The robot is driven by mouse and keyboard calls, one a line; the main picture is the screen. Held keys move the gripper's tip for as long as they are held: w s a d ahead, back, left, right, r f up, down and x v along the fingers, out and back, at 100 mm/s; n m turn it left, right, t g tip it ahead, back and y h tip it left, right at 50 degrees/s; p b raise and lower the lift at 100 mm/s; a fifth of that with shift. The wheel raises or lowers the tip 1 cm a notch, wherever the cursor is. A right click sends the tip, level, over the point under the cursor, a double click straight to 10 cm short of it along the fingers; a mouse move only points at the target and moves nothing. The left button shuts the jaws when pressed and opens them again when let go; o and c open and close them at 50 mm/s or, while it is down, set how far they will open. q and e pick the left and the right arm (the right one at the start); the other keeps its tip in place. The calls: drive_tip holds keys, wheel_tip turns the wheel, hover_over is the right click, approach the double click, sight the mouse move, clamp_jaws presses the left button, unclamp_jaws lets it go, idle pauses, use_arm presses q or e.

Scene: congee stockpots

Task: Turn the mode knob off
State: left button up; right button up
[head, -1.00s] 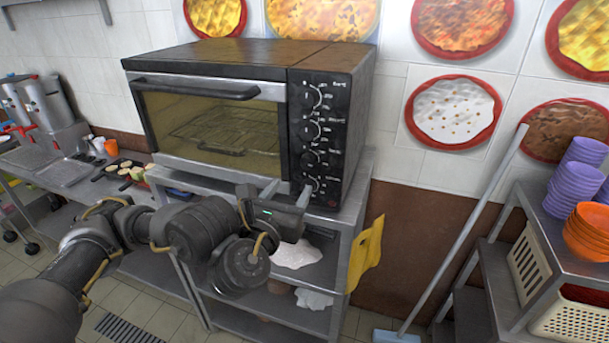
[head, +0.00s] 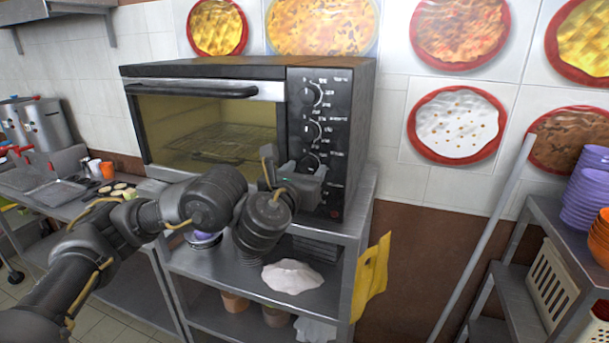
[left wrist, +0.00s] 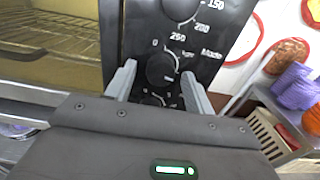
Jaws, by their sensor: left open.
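The mode knob (left wrist: 162,69) is a round black knob on the oven's control panel, with "Mode" printed to its right in the left wrist view. My left gripper (left wrist: 160,82) is open, with one finger on each side of this knob. I cannot tell whether the fingers touch it. In the head view my left gripper (head: 306,178) is in front of the lower panel and hides part of it. The black oven (head: 215,72) stands on a metal shelf unit. My right gripper is not in view.
A temperature knob (left wrist: 182,5) is just above the mode knob, and another knob (left wrist: 152,99) is partly hidden below. The metal shelf unit (head: 345,215) supports the oven, with a yellow cloth (head: 372,278) on its side. A mop handle (head: 485,235) leans at the right.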

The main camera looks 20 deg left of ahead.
use_arm(q)
drive_tip(key=shift+c, duration=0.3)
drive_tip(key=c, duration=0.9)
drive_tip(key=shift+n, duration=0.4)
drive_tip(key=n+b, duration=0.1)
drive_tip(key=n, duration=0.3)
drive_tip(key=shift+f+n+b, duration=0.1)
drive_tip(key=shift+n+b, duration=0.2)
drive_tip(key=shift+b, duration=0.05)
drive_tip(key=n+b, duration=0.1)
drive_tip(key=n, duration=0.4)
drive_tip(key=shift+d, duration=0.1)
drive_tip(key=n+b, duration=0.2)
drive_tip(key=n, duration=0.3)
drive_tip(key=shift+n+b, duration=0.75)
drive_tip(key=shift+n, duration=1.55)
drive_tip(key=shift+r, duration=0.2)
